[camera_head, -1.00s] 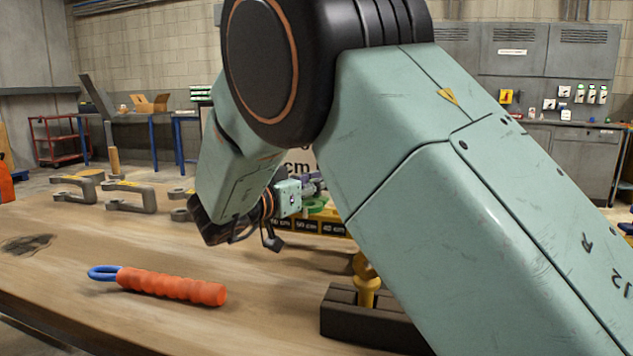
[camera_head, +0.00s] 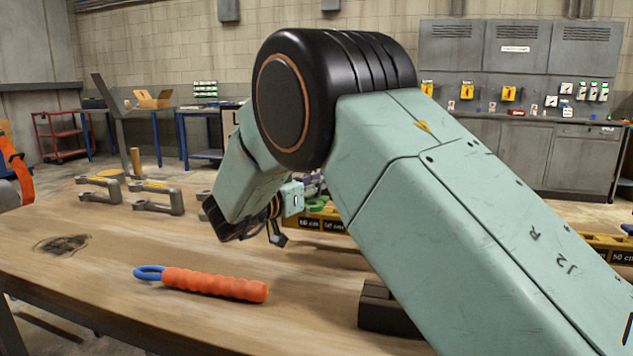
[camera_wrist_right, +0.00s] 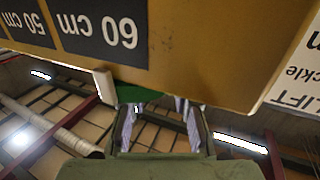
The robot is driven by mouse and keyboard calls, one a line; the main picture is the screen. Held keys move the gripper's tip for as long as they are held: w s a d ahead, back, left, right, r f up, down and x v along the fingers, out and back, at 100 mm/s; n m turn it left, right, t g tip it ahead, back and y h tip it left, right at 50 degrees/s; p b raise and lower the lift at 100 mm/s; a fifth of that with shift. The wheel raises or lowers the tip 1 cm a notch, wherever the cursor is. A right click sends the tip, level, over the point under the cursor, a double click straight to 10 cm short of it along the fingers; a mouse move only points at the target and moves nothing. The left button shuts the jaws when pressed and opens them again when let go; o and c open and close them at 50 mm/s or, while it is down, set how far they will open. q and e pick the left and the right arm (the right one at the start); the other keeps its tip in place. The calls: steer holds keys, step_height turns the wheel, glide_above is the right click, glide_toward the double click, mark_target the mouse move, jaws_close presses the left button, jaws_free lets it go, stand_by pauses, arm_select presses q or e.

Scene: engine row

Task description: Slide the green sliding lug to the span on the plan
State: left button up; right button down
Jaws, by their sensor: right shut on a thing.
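The green sliding lug (camera_head: 318,202) shows as a small patch beside the yellow beam (camera_head: 330,223) in the head view, mostly behind my right arm. In the right wrist view the lug (camera_wrist_right: 140,95) lies at the lower edge of the beam (camera_wrist_right: 190,55), between the two fingers of my right gripper (camera_wrist_right: 157,112), which is shut on it. The beam's inverted label 60 cm (camera_wrist_right: 98,30) is close by, with 50 cm to its left. My left gripper is out of view. The plan's span cannot be read.
An orange handle with a blue loop (camera_head: 215,284) lies on the workbench (camera_head: 110,265). Grey shackles (camera_head: 158,198) stand towards the back left. A dark block (camera_head: 385,312) sits under my right arm. A white lettered panel (camera_wrist_right: 300,75) is right of the beam in the wrist view.

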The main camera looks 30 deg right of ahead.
steer(key=shift+s+f, duration=0.1)
steer(key=c, duration=1.1)
jaws_free()
steer(key=shift+d, duration=0.1)
steer(key=shift+o, duration=0.2)
steer(key=v, duration=0.7)
steer(key=shift+a, duration=0.2)
